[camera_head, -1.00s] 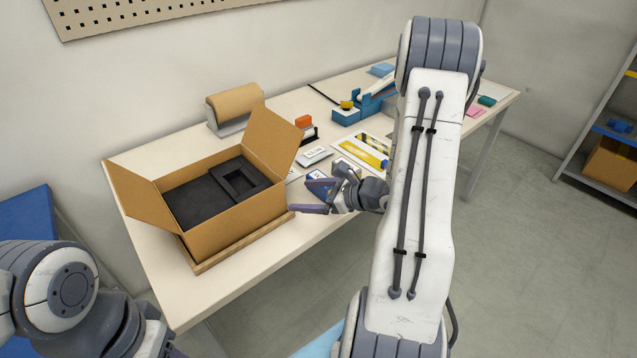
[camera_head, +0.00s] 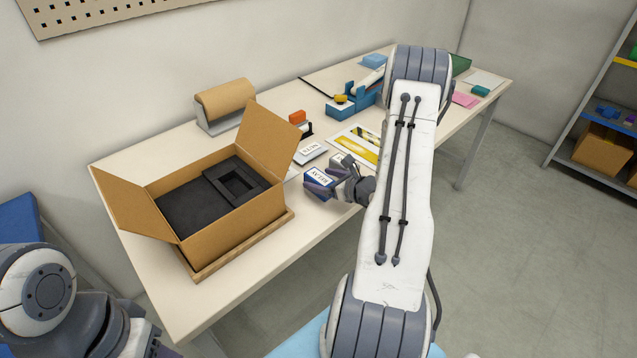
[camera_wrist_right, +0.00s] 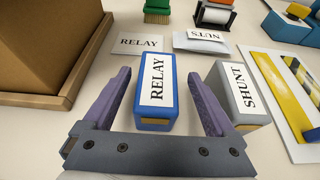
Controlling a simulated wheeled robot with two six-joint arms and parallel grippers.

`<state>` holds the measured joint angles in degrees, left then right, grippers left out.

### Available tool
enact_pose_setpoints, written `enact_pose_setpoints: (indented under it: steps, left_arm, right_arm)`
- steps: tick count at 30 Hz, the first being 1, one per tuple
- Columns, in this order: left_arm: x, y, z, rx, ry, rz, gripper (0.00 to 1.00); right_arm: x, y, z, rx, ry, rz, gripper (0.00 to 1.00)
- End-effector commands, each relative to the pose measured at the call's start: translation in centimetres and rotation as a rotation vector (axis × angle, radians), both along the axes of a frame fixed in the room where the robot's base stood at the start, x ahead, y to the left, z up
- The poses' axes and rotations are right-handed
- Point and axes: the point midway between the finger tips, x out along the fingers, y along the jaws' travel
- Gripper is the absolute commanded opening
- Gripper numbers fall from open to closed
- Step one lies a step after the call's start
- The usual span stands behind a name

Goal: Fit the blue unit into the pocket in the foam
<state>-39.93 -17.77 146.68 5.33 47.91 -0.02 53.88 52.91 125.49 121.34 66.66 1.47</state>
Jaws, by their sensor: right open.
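The blue unit (camera_wrist_right: 158,95), with a white RELAY label on top, stands on the table between the spread fingers of my right gripper (camera_wrist_right: 157,80). There is a gap on each side, clearer on the right. In the head view the blue unit (camera_head: 318,178) shows by the right gripper (camera_head: 324,190), right of the open carton (camera_head: 235,220). Black foam (camera_head: 190,207) lies in the carton, with a rectangular pocket (camera_head: 238,183) that looks empty.
A grey unit labelled SHUNT (camera_wrist_right: 238,95) stands close beside the right finger. The carton's wall and raised flaps (camera_head: 268,140) stand left of the gripper.

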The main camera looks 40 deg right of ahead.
Motion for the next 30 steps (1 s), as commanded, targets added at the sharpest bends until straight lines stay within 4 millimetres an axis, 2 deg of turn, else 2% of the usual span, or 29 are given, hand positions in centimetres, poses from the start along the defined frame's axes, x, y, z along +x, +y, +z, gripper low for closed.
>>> enact_pose_setpoints:
  steps: [2,6,15,16,20,21,23,30]
  left_arm:
    - [0.0,0.0,0.7,0.000,0.000,0.000,0.50]
    - [0.0,0.0,0.9,0.000,0.000,0.000,0.50]
    - [0.0,0.0,0.9,0.000,0.000,0.000,0.50]
    - [0.0,0.0,0.9,0.000,0.000,0.000,0.50]
    - [0.0,0.0,0.9,0.000,0.000,0.000,0.50]
    - [0.0,0.0,0.9,0.000,0.000,0.000,0.50]
    - [0.0,0.0,0.9,0.000,0.000,0.000,0.50]
    - [0.0,0.0,0.9,0.000,0.000,0.000,0.50]
  right_arm:
    - [1.3,0.4,-0.2,0.001,0.001,0.006,0.91]
    - [3.1,0.6,-1.0,0.001,0.000,0.005,0.91]
    - [3.7,0.8,-1.3,0.001,0.000,0.005,0.91]
    - [3.7,0.8,-1.3,0.001,0.000,0.005,0.87]
    - [3.7,0.8,-1.3,0.001,0.000,0.005,0.38]
    - [3.7,0.8,-1.3,0.000,0.000,0.005,0.22]
    - [3.7,0.8,-1.3,0.000,0.000,0.005,0.00]
    - [3.7,0.7,-1.2,0.000,-0.002,0.004,0.00]
